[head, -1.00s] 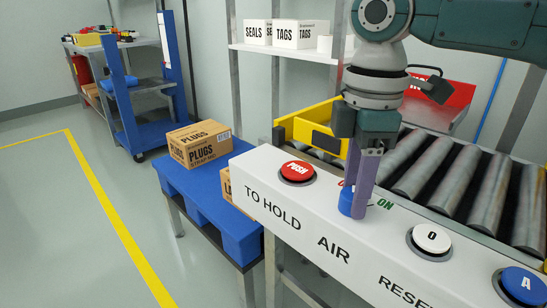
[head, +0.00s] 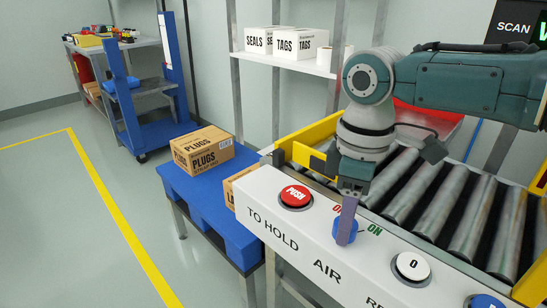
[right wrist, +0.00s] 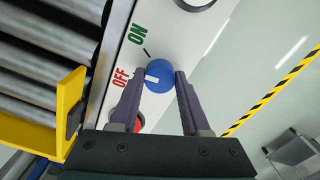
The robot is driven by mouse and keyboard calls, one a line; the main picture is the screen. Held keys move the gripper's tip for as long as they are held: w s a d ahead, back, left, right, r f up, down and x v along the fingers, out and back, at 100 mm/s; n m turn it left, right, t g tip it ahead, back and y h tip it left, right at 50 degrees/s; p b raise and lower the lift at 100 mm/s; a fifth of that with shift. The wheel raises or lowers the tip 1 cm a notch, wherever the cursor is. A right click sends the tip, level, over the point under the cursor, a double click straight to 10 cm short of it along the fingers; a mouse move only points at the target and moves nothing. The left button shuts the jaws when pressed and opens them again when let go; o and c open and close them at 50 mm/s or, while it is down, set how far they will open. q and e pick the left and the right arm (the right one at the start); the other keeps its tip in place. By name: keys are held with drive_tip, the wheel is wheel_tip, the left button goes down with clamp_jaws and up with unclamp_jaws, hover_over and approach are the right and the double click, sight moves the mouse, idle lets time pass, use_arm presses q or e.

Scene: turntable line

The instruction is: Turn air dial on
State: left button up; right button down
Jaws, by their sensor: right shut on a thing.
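The air dial is a round blue knob (head: 352,235) on the white control panel (head: 285,222), above the word AIR. In the right wrist view the dial (right wrist: 159,82) has a white mark pointing toward the red OFF label (right wrist: 121,77). The green ON label (right wrist: 137,35) and a black tick lie at another angle around it. My right gripper (head: 346,222) is over the dial, its purple fingers one on each side and shut on it. In the head view a finger hides part of the dial. My left gripper is not in view.
A red PUSH button (head: 296,195) and a white 0 button (head: 411,265) flank the dial on the panel. A roller conveyor (head: 450,190) with a yellow guard lies behind. A blue stand (head: 205,203) with a PLUGS box is at left.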

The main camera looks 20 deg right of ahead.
drive_tip(key=m+p, duration=0.1)
drive_tip(key=m, duration=0.1)
drive_tip(key=m+p, duration=0.1)
drive_tip(key=shift+a+r+m+p, duration=0.1)
drive_tip(key=shift+r+m+p, duration=0.1)
drive_tip(key=shift+m+p, duration=0.2)
drive_tip(key=shift+f+m+p, duration=0.1)
drive_tip(key=shift+m+p, duration=0.75)
drive_tip(key=shift+m, duration=0.85)
drive_tip(key=shift+c, duration=1.8)
unclamp_jaws()
wheel_tip(320, 180, up, 9)
drive_tip(key=p, duration=0.4)
drive_tip(key=shift+f+p, duration=0.15)
drive_tip(key=shift+p, duration=0.25)
drive_tip(key=shift+r, duration=0.55)
